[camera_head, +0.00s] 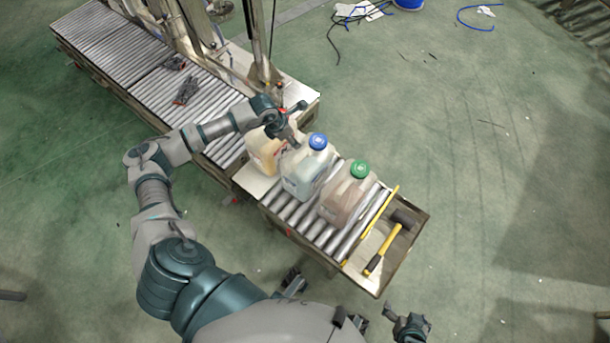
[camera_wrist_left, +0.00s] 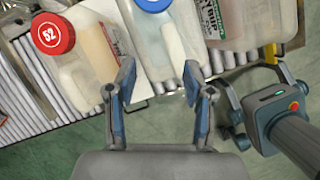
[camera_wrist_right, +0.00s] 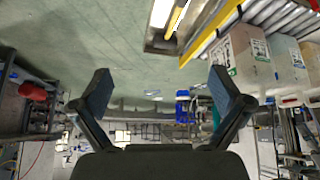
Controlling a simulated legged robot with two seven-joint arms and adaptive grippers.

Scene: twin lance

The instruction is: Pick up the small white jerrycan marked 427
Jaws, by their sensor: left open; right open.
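Several jerrycans stand upright in a row on the roller conveyor (camera_head: 332,240). One has a blue cap and a pale whitish body (camera_head: 305,178), one a green cap (camera_head: 345,203), and one is partly behind my left gripper (camera_head: 291,137). The left wrist view shows a red cap marked 52 (camera_wrist_left: 52,35) and a blue-capped jerrycan (camera_wrist_left: 168,42). I cannot read 427 anywhere. My left gripper is open and empty by the gap between these two. My right gripper (camera_head: 408,322) is open and empty, beyond the conveyor's near end; its fingers also show in the right wrist view (camera_wrist_right: 160,85).
A hammer with a yellow handle (camera_head: 374,265) lies in the tray at the conveyor's end, beside a yellow bar (camera_head: 372,224). Dark tools (camera_head: 185,90) lie on the farther rollers. A machine frame (camera_head: 262,45) stands behind. The green floor on the right is mostly free.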

